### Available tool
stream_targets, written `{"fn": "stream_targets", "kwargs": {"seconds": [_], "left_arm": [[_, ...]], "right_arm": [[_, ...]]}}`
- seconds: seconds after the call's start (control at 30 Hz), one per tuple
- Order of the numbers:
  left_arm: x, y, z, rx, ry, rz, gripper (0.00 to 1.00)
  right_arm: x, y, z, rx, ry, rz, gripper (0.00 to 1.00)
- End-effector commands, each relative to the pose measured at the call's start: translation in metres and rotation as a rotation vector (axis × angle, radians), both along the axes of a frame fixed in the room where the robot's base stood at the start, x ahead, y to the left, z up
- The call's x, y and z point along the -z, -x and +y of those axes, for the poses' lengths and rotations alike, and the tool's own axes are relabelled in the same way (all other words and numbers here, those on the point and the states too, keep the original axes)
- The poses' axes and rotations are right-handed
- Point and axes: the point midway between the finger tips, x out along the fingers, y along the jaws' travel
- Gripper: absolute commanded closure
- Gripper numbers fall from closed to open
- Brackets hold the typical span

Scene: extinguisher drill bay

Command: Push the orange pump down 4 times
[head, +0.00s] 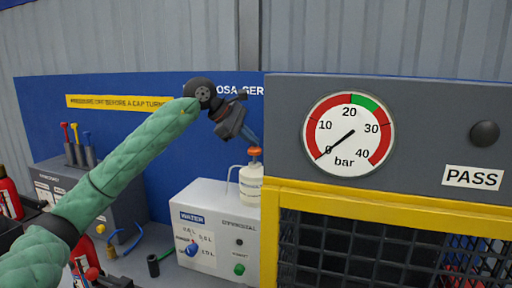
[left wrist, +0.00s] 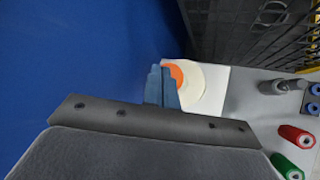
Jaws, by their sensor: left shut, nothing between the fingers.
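The orange pump (head: 255,151) tops a white bottle (head: 250,184) standing upright on the white dispenser box, with a thin pale spout curving to the left. My left gripper (head: 255,141) points down at the pump from just above, its blue fingers shut and empty. In the left wrist view the shut fingertips (left wrist: 161,86) overlap the edge of the orange pump top (left wrist: 177,75), with the white bottle (left wrist: 198,84) around it. I cannot tell whether the fingertips touch the pump. My right gripper is not in view.
The white box (head: 216,225) has a blue knob and a green button. A grey and yellow mesh cage with a pressure gauge (head: 348,134) stands close on the right. A blue panel (head: 160,130) is behind. Red and green cylinders (left wrist: 297,136) lie near the box.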

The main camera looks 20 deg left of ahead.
Motion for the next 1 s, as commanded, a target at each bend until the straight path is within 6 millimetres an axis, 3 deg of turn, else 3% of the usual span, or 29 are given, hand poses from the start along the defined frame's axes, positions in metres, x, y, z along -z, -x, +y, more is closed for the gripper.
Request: {"fn": "stream_targets", "kwargs": {"seconds": [0.37, 1.0], "left_arm": [[-0.004, 0.0, 0.0, 0.0, 0.0, 0.0, 1.0], [-0.055, 0.0, 0.0, 0.001, 0.001, -0.001, 1.0]], "right_arm": [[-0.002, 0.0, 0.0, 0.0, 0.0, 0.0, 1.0], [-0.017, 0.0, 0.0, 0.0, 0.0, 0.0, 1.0]]}}
